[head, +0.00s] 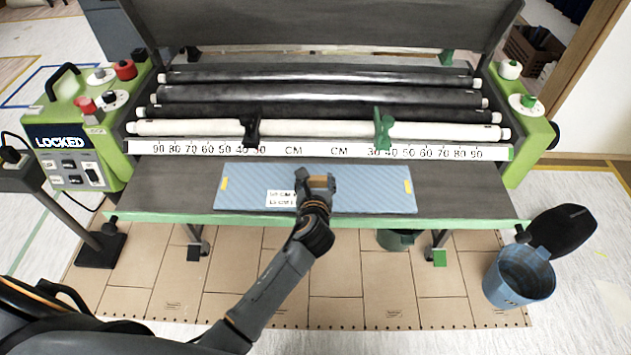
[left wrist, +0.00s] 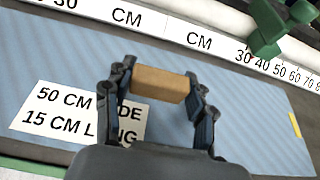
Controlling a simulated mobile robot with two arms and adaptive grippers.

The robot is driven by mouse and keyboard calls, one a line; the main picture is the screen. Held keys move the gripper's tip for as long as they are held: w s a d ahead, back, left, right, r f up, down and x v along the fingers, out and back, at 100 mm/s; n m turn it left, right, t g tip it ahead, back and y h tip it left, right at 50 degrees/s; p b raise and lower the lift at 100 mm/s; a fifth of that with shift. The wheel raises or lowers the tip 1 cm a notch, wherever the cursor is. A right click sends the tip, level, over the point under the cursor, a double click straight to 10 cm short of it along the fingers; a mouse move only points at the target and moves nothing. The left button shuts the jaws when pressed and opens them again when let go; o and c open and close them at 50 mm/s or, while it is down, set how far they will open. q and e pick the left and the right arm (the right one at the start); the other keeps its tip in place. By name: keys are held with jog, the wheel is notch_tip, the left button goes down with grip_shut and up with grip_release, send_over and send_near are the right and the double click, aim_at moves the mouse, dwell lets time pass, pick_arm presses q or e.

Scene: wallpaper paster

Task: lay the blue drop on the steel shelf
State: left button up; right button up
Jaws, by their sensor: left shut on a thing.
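The blue drop (head: 370,187) is a flat, pale blue striped sheet with yellow end marks and a white size label. It lies over the steel shelf (head: 468,190), the dark grey surface with a green front edge, and is slightly skewed to it. I cannot tell whether it touches the shelf all over. My left gripper (head: 317,183) is over the middle of the drop, shut on a tan block that seems to be its handle. In the left wrist view, the tan block (left wrist: 160,84) is between the fingers, which hide part of the label. My right gripper is not in view.
A white centimetre scale (head: 315,150) runs behind the drop, with black (head: 251,131) and green (head: 383,130) clamps. Rollers lie behind it. A green control box (head: 75,140) stands left, a blue bin (head: 518,278) at front right. The shelf is bare on both sides.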

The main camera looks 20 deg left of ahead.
pick_arm(q)
jog(key=shift+f, duration=0.15)
jog(key=o, duration=1.3)
jog(key=shift+f, duration=0.1)
jog(key=shift+c, duration=0.2)
jog(key=shift+s+r, duration=0.15)
jog(key=shift+r, duration=0.05)
jog(key=v, duration=1.1)
jog(key=shift+s, duration=0.35)
jog(key=shift+d, duration=0.15)
